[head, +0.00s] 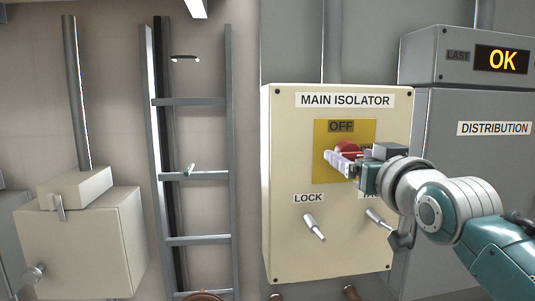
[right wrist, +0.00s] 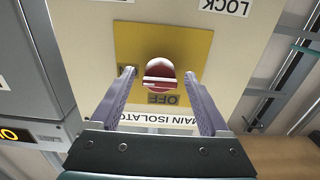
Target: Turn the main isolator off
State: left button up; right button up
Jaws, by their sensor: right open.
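The main isolator (head: 285,160) is a cream box on the wall with a yellow plate (head: 325,133) and an "OFF" label (head: 341,126) at the plate's top. Its round red knob (head: 348,148) is partly hidden by my right gripper (head: 341,163) in the head view. In the right wrist view, which is upside down, the knob (right wrist: 160,78) sits between the two open fingers of the gripper (right wrist: 158,74), with gaps on both sides. The knob's white line lies crosswise, not toward "OFF". A label beside the knob is mostly covered by a finger. My left gripper is not in view.
Below the knob are a "LOCK" lever (head: 314,227) and a second lever (head: 379,219) whose label is partly hidden by my right arm. A grey distribution cabinet (head: 460,108) stands at right, under an "OK" display (head: 502,60). A ladder (head: 190,102) stands at left.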

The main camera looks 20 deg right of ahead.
grip_shut()
dwell(0.5)
